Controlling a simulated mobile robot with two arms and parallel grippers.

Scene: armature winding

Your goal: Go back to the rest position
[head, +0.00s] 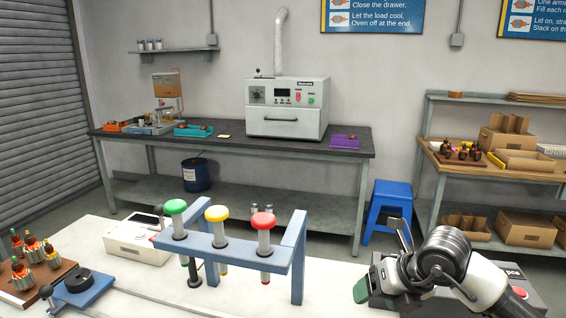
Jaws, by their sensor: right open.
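My right gripper (403,232) is at the lower right, at the end of my grey and white arm that comes in from the right. Its jaws are open, and I see nothing between them. It is over a dark bench device (513,272), which my wrist partly hides. My left gripper is not in view.
On the white bench (210,300), a blue stand (225,250) holds tools with green, yellow and red knobs. A wooden block (35,285) with several armatures and a blue fixture (83,288) are at left. Behind are an oven (287,108), a blue stool (388,205) and a shelf unit (500,180).

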